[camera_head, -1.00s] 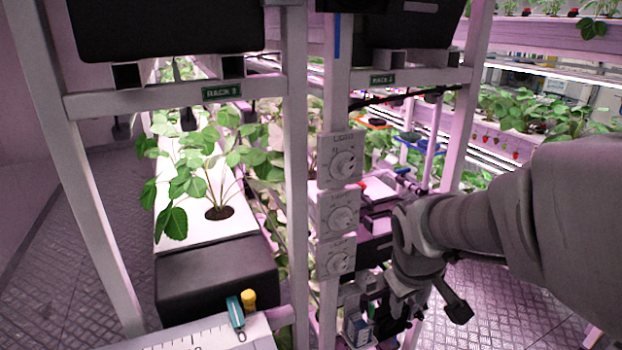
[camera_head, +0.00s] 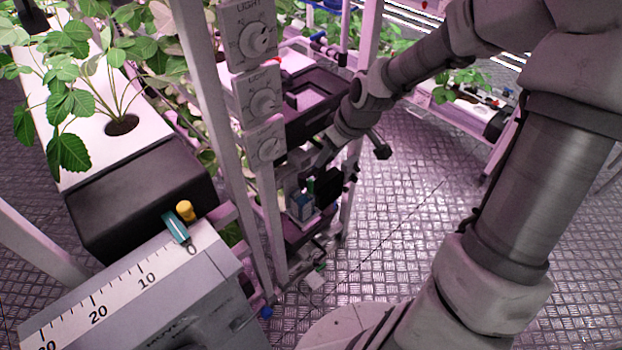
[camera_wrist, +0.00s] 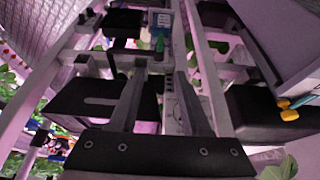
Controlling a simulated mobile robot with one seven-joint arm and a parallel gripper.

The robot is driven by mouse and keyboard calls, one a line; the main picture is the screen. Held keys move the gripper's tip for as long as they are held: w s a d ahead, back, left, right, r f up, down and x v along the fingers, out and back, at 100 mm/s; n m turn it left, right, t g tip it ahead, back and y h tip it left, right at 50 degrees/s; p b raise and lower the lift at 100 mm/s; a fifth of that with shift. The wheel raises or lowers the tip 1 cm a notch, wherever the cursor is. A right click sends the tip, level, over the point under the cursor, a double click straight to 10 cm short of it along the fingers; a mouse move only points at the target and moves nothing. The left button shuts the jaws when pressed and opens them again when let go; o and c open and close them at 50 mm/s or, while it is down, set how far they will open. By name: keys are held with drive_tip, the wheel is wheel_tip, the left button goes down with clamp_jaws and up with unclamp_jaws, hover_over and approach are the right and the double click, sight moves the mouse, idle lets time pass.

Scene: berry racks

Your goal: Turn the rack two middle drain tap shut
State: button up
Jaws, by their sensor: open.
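My gripper (camera_head: 304,165) is beside the narrow rack column in the head view, below the lowest light dial and close to the rack's dark trays. In the wrist view my gripper (camera_wrist: 160,68) is open, with nothing visible between its two fingers. A small green upright part (camera_wrist: 160,45) shows just beyond the fingertips, in front of a blue-and-white box (camera_wrist: 162,19). The green part also shows in the head view (camera_head: 310,187). I cannot tell whether it is the middle drain tap. No tap handle is clearly readable; my wrist and the frame hide part of this area.
Light dials (camera_head: 262,97) are stacked on the rack post. A dark tray (camera_head: 318,95) is behind my gripper. The metal floor (camera_head: 400,220) at right is clear.

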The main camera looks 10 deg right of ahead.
sight(311, 180)
drive_tip(key=b+x, duration=0.4)
drive_tip(key=x, duration=1.2)
drive_tip(key=shift+b, duration=0.4)
clamp_jaws()
